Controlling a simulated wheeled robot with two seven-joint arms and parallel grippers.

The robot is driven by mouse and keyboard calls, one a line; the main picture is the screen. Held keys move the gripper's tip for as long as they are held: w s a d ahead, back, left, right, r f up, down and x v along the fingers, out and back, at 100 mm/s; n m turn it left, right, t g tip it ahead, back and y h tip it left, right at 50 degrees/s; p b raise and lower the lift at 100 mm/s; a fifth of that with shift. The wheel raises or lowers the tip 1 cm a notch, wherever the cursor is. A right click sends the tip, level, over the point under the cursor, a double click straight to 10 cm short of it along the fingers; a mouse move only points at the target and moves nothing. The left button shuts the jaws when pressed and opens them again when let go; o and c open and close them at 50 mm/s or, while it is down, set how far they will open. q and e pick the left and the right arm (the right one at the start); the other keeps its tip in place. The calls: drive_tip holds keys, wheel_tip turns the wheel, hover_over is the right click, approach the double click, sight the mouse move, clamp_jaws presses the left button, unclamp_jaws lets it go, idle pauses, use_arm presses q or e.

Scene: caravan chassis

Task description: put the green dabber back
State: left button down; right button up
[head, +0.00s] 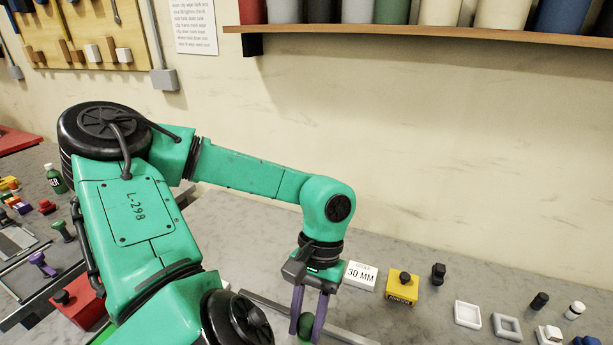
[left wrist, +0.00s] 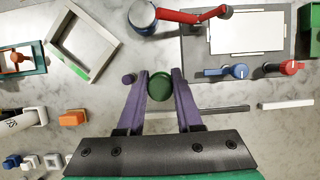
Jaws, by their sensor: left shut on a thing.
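My left gripper (head: 307,322) has purple fingers and hangs over the grey bench, near the middle bottom of the head view. It is shut on the green dabber (head: 305,326), which shows as a dark green round top between the fingertips in the left wrist view (left wrist: 159,87). The lower part of the dabber is hidden, so I cannot tell whether it touches the bench. A small purple cylinder (left wrist: 129,78) stands just left of the fingers in the left wrist view. My right gripper is not in view.
A 30 MM sign (head: 361,275) and a yellow box with a black knob (head: 402,287) stand right of the gripper. In the left wrist view, a square frame (left wrist: 82,44) lies at upper left, and a red jointed arm (left wrist: 190,16) is near the top. A dark bar (left wrist: 222,110) lies nearby.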

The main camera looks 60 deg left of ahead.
use_arm(q)
wheel_tip(320, 180, down, 20)
drive_tip(key=shift+r+p, duration=0.15)
drive_tip(key=shift+p, duration=0.85)
drive_tip(key=shift+a+f, duration=0.15)
drive_tip(key=shift+f, duration=0.1)
drive_tip(key=c, duration=1)
unclamp_jaws()
drive_tip(key=shift+f, duration=0.1)
drive_tip(key=o, duration=0.4)
